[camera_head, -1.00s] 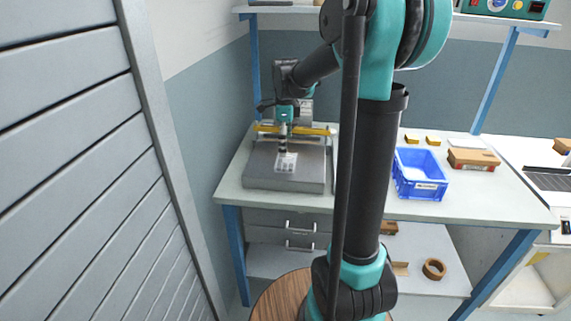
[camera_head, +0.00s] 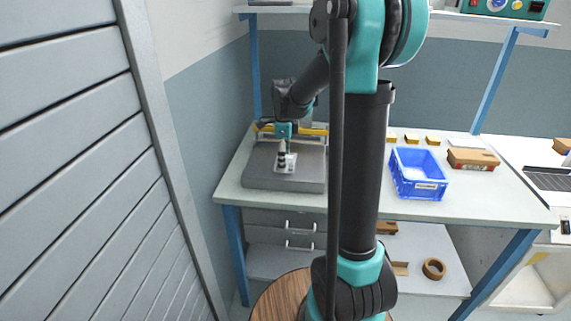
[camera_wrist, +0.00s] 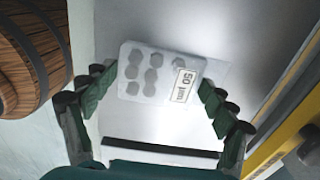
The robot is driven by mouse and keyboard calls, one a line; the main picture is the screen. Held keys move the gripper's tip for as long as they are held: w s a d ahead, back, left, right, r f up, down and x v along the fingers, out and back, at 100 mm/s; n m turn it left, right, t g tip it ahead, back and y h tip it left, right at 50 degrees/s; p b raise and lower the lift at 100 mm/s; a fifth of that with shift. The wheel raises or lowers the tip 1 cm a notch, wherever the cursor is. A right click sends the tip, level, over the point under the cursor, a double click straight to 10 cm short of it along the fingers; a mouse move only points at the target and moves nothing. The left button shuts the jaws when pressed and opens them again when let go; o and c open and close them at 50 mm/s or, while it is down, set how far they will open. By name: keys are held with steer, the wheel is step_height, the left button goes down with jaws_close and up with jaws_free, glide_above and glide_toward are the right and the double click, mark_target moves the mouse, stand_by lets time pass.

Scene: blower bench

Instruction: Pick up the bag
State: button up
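The bag (camera_wrist: 150,72) is a flat, clear packet holding several grey hexagonal pieces, with a white label reading "50 µm". It lies on the grey top of the blower unit (camera_head: 262,178) on the bench; in the head view the bag (camera_head: 290,165) shows as a small pale patch. My gripper (camera_wrist: 158,82) is open, one finger on each side of the bag, with the tips near its left and right edges. In the head view my gripper (camera_head: 282,162) points down over the bag. Whether the fingertips touch it I cannot tell.
A yellow bar (camera_head: 314,131) runs along the unit's back. A blue crate (camera_head: 420,189) and a brown box (camera_head: 472,158) stand to the right on the bench (camera_head: 480,205). A wooden barrel (camera_wrist: 35,50) shows at the wrist view's left. My arm hides part of the bench.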

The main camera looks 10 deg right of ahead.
steer(key=c, duration=0.7)
step_height(320, 180, up, 20)
steer(key=f, duration=1.9)
steer(key=shift+w+d+f, duration=0.15)
steer(key=shift+w+f, duration=0.25)
